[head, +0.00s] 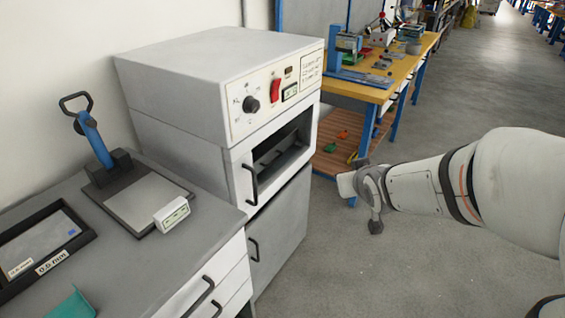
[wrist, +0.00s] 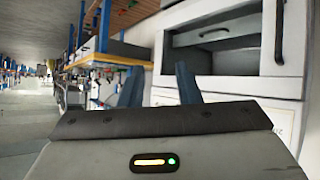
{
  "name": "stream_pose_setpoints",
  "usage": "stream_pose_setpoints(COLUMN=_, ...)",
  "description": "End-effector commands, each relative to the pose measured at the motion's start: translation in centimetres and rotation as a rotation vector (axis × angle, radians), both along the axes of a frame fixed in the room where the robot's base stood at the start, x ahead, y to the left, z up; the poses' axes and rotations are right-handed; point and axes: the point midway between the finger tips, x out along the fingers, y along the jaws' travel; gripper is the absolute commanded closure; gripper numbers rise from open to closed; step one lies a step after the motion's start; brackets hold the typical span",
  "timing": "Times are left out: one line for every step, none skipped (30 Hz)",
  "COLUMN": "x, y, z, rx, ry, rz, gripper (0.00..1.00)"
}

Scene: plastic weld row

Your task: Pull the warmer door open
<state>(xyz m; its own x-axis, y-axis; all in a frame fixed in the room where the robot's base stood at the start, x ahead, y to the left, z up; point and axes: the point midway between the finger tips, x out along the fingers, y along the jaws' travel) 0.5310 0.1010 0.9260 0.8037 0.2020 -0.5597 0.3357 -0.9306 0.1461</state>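The warmer (head: 190,85) is a pale grey cabinet with a control panel on its upper front. Its door (head: 240,172) has a wide dark window and a black upright handle (head: 250,184) at the left; the door looks shut. My gripper (head: 346,186) is to the right of the door, apart from the handle, with nothing visibly held. The wrist view is upside down: two blue fingers (wrist: 158,84) stand apart with an empty gap. The door (wrist: 300,45) and its handle (wrist: 280,32) show beyond them at the right.
A lower cabinet (head: 280,232) with its own handle is under the warmer door. A yellow-topped workbench (head: 385,68) stands behind the warmer. The floor (head: 370,275) in front is clear.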

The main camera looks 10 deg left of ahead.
Motion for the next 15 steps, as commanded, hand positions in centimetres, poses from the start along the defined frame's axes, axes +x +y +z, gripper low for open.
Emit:
stream_pose_setpoints(x=1.6, y=2.2, z=-3.5, rx=0.041, ry=-0.058, rz=0.049, gripper=0.70)
stream_pose_setpoints(x=2.3, y=3.7, z=-4.3, rx=0.066, ry=-0.096, rz=0.097, gripper=0.70)
stream_pose_setpoints(x=2.9, y=5.7, z=-5.5, rx=0.101, ry=-0.143, rz=0.162, gripper=0.70)
stream_pose_setpoints(x=3.3, y=7.3, z=-6.3, rx=0.129, ry=-0.176, rz=0.210, gripper=0.70)
stream_pose_setpoints(x=3.6, y=8.7, z=-7.0, rx=0.160, ry=-0.206, rz=0.257, gripper=0.70)
stream_pose_setpoints(x=3.7, y=10.6, z=-8.0, rx=0.201, ry=-0.243, rz=0.318, gripper=0.70)
stream_pose_setpoints(x=3.6, y=11.9, z=-8.7, rx=0.233, ry=-0.265, rz=0.361, gripper=0.70)
stream_pose_setpoints(x=3.6, y=13.1, z=-9.3, rx=0.264, ry=-0.286, rz=0.403, gripper=0.70)
stream_pose_setpoints(x=3.3, y=14.6, z=-10.0, rx=0.305, ry=-0.310, rz=0.455, gripper=0.70)
stream_pose_setpoints(x=3.1, y=15.6, z=-10.4, rx=0.334, ry=-0.326, rz=0.489, gripper=0.70)
stream_pose_setpoints(x=2.8, y=16.4, z=-10.9, rx=0.360, ry=-0.339, rz=0.520, gripper=0.70)
stream_pose_setpoints(x=2.5, y=17.4, z=-11.3, rx=0.393, ry=-0.353, rz=0.557, gripper=0.70)
stream_pose_setpoints(x=2.2, y=18.0, z=-11.6, rx=0.416, ry=-0.362, rz=0.580, gripper=0.70)
stream_pose_setpoints(x=2.0, y=18.5, z=-11.8, rx=0.434, ry=-0.369, rz=0.601, gripper=0.70)
stream_pose_setpoints(x=1.7, y=19.0, z=-11.9, rx=0.455, ry=-0.377, rz=0.622, gripper=0.70)
